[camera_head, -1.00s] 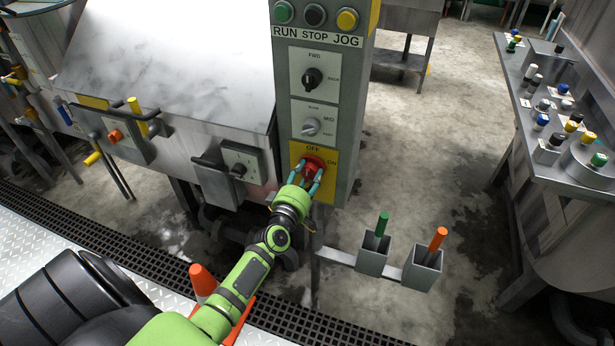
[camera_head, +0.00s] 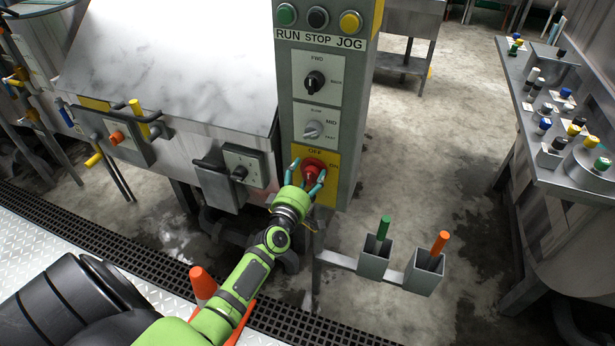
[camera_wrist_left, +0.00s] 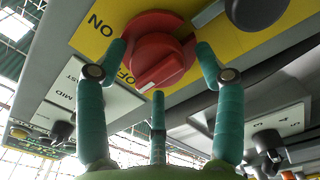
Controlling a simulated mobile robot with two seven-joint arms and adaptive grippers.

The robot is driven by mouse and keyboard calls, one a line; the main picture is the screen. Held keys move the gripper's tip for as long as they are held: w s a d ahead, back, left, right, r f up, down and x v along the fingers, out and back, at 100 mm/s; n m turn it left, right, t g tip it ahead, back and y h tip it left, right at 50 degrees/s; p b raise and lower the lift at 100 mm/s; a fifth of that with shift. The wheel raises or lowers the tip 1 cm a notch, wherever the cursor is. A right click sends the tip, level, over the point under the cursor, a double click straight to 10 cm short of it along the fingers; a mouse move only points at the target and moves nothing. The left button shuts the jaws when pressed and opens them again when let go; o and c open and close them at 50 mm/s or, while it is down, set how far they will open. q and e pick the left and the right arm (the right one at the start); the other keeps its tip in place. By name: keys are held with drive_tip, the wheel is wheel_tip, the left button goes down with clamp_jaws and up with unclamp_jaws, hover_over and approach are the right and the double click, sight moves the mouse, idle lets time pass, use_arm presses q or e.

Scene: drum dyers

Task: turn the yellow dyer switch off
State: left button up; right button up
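The dyer switch is a red rotary knob (camera_head: 314,168) on a yellow plate (camera_head: 326,196) marked OFF above and ON at the right, low on the grey control column. My left gripper (camera_head: 306,179) has its teal fingers on either side of the knob. In the left wrist view the red knob (camera_wrist_left: 160,58) sits between the spread fingers of my left gripper (camera_wrist_left: 160,58), with small gaps showing. One end of the knob's ridge lies near the partly covered OFF lettering. My right gripper is not in view.
Above the switch are a grey selector (camera_head: 313,130), a black selector (camera_head: 314,82) and RUN, STOP and JOG buttons. A black-handled box (camera_head: 243,168) is close at the left. Two grey holders (camera_head: 424,276) stand at lower right. An orange cone (camera_head: 203,284) is beside my arm.

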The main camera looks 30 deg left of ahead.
use_arm(q)
drive_tip(key=shift+s+d+f, duration=0.15)
drive_tip(key=shift+s+d, duration=0.15)
drive_tip(key=shift+s, duration=0.1)
drive_tip(key=v, duration=1.1)
drive_tip(key=shift+a, duration=0.2)
drive_tip(key=shift+s, duration=0.1)
